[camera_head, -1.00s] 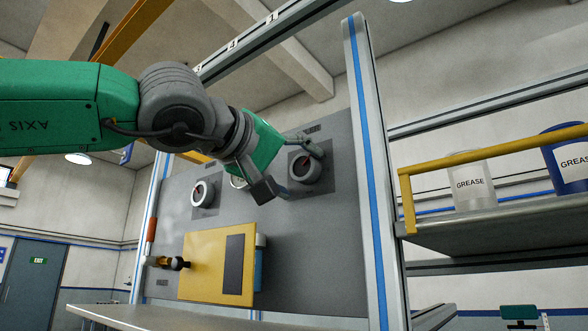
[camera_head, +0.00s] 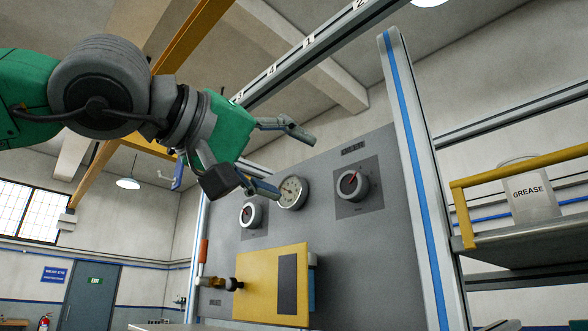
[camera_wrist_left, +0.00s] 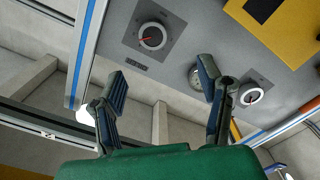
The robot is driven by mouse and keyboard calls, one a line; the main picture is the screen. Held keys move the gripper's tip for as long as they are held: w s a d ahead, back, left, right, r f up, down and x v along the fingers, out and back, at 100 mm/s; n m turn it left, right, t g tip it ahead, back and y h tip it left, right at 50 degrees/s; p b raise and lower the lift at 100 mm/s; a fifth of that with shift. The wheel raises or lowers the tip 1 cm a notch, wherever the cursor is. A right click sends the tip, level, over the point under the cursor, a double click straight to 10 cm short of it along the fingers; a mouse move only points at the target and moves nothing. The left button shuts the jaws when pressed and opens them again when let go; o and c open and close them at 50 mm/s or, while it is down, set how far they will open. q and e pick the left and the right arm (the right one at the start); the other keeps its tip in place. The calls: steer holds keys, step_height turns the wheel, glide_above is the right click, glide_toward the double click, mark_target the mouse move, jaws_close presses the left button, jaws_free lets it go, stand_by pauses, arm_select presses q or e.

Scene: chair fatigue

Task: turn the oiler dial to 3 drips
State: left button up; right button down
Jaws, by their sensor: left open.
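The oiler dial (camera_head: 352,185) is a round white-rimmed knob with a red pointer on a dark square plate, at the upper right of the grey panel (camera_head: 335,245), under a label reading OILER. It also shows in the left wrist view (camera_wrist_left: 152,37), beyond and between the fingertips. My left gripper (camera_head: 290,160) is open and empty, up and to the left of the oiler dial in the head view, apart from it. Its two fingers spread wide in the left wrist view (camera_wrist_left: 162,82). The drip marks are too small to read. My right gripper is not in view.
A second dial (camera_head: 251,215) and a round gauge (camera_head: 291,193) sit left of the oiler dial. A yellow box (camera_head: 271,284) juts from the panel below. A frame post (camera_head: 415,180) stands right of the panel, beside a shelf with a grease can (camera_head: 530,194).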

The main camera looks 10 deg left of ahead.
mark_target(348, 183)
arm_select(q)
steer(key=w+d+m, duration=0.4)
steer(key=w+d, duration=0.1)
steer(key=w+d+m, duration=0.2)
steer(key=w, duration=0.1)
steer(key=shift+w+d+r+m, duration=0.15)
steer(key=shift+d+r+m, duration=0.15)
steer(key=shift+d+m, duration=0.1)
steer(key=shift+w+d, duration=0.25)
steer(key=shift+w, duration=0.4)
steer(key=shift+a, duration=0.1)
steer(key=shift+a, duration=0.1)
steer(key=shift+c, duration=0.4)
steer(key=shift+s, duration=0.1)
steer(key=c, duration=1.1)
